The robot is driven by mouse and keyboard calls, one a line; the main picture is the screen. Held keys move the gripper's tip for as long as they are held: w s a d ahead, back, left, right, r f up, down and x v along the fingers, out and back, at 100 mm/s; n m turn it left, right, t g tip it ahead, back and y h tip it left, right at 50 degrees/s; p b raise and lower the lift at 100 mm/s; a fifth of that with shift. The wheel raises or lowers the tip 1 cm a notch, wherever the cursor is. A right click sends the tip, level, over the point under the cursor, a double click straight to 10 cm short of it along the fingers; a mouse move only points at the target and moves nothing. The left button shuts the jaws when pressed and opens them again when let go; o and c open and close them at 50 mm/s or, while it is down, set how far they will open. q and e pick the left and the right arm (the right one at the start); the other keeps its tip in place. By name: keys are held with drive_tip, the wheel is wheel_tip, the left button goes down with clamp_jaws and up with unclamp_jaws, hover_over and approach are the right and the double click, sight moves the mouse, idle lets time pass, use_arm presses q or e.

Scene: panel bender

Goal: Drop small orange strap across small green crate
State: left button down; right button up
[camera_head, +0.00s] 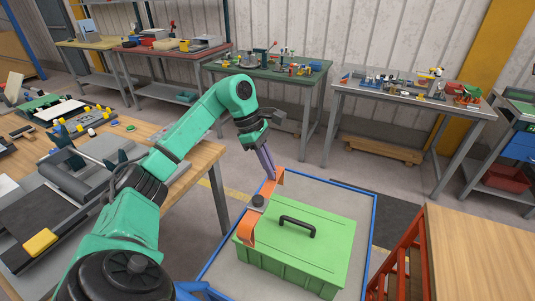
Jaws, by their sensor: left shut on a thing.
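The small green crate (322,240) stands on a tray-like surface with a blue rim (367,222). Its lid is on, with a black handle (297,226) on top. The small orange strap (249,226) hangs from my left gripper (271,178), which is shut on its upper end. The strap runs down at the crate's left end, with a dark round piece (257,201) along it. Whether the strap touches the crate is hard to tell. My right gripper is not in view.
A wooden workbench (200,160) with a grey machine and parts stands at the left. A wooden table (480,250) and a red ladder-like frame (400,255) stand at the right. Several benches with small parts line the back wall.

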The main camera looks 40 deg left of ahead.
use_arm(q)
drive_tip(key=shift+w+a+f+m, duration=0.15)
drive_tip(key=shift+w+a+m, duration=0.1)
drive_tip(key=shift+w+m, duration=0.15)
drive_tip(key=shift+f, duration=0.2)
drive_tip(key=shift+s+d+f+b, duration=0.15)
drive_tip(key=shift+f+b, duration=0.35)
drive_tip(key=shift+b, duration=0.15)
wheel_tip(320, 180, down, 7)
drive_tip(key=b, duration=0.5)
drive_tip(key=shift+r+b, duration=0.15)
drive_tip(key=shift+b, duration=0.25)
drive_tip(key=shift+f+b, duration=0.8)
drive_tip(key=shift+f, duration=0.55)
drive_tip(key=c, duration=0.9)
unclamp_jaws()
